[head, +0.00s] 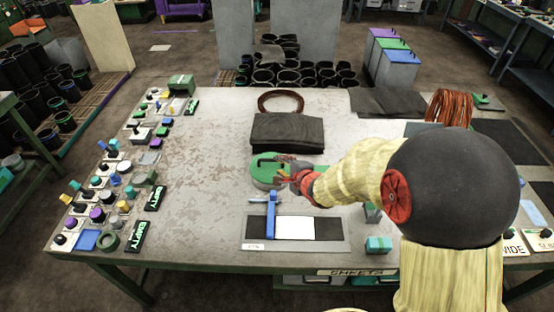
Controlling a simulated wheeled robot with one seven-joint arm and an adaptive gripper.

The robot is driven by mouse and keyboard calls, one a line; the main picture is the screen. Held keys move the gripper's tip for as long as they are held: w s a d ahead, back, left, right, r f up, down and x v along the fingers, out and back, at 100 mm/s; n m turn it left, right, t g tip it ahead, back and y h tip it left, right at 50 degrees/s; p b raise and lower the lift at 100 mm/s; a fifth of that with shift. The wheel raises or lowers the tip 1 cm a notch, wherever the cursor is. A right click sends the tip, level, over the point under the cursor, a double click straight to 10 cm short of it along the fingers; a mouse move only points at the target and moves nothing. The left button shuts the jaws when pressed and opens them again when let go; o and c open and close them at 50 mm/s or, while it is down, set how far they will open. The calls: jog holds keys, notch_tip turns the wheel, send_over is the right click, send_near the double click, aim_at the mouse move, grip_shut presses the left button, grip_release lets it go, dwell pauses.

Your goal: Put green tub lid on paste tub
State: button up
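A round green lid (263,172) with a dark handle on top shows near the middle of the table, just in front of a folded black sheet. A paler green band shows under its front edge; I cannot tell whether this is the paste tub or the lid's own side. My gripper (281,171) reaches in from the right, and its fingers overlap the right part of the lid in the picture. The fingers are small and dark here, so their opening and any contact with the lid are unclear. My arm hides the table to the right of the lid.
A folded black sheet (287,133) and a coiled cable ring (281,102) lie behind. In front is a dark mat (329,231) with a white sheet and a blue bar (271,214). Small parts crowd the left edge; the table's centre left is clear.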

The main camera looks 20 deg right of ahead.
jog(key=s+d+r+n+g+h, duration=0.2)
jog(key=s+d+r+n+h, duration=0.1)
jog(key=s+r+n, duration=0.8)
jog(key=s+a+r+n+g, duration=0.2)
jog(key=s+r+n, duration=0.1)
jog(key=s, duration=0.7)
jog(key=s+a+r+n+g+y, duration=0.1)
jog(key=s+r+n, duration=0.3)
jog(key=s, duration=0.6)
jog(key=shift+s+a+n+g+p, duration=0.3)
jog(key=shift+a+n+g, duration=0.25)
jog(key=shift+a, duration=0.3)
